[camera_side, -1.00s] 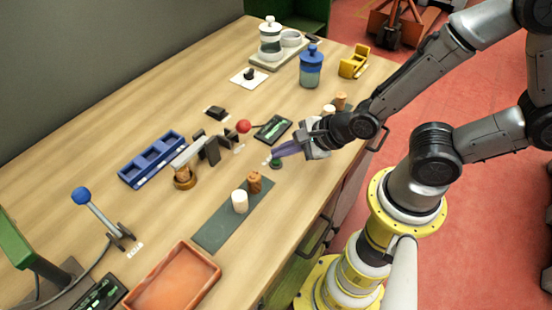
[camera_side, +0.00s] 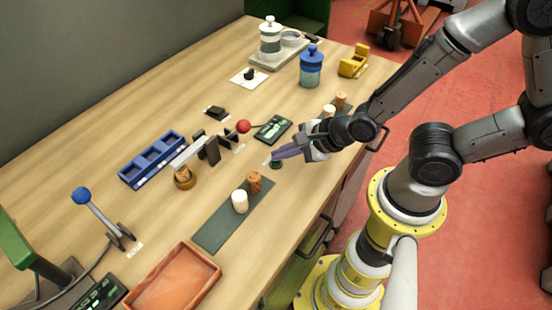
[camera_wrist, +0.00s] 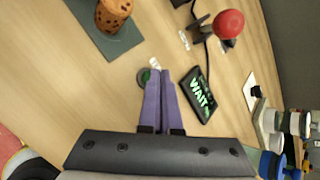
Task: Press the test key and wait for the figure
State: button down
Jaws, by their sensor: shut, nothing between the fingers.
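The test key, a small green button in a dark round housing, sits on the bench top in the side view (camera_side: 276,163) and wrist view (camera_wrist: 144,77). My gripper (camera_side: 275,156) is shut and empty, its purple fingers pointing down at the key. In the wrist view the fingertips (camera_wrist: 159,72) overlap the key's right side; I cannot tell whether they touch it. The display (camera_side: 272,128) lies just behind the key; in the wrist view this display (camera_wrist: 201,95) reads "WAIT" in green letters.
A cork (camera_side: 254,182) and a white stopper (camera_side: 240,202) stand on a dark mat (camera_side: 212,236). A red-knobbed lever (camera_side: 243,126) stands behind the key.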

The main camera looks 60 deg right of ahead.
dwell(0.4)
jog(key=shift+r, duration=0.8)
notch_tip(320, 180, up, 5)
jog(key=shift+r, duration=0.1)
dwell(0.4)
jog(key=shift+d, duration=0.1)
dwell(0.4)
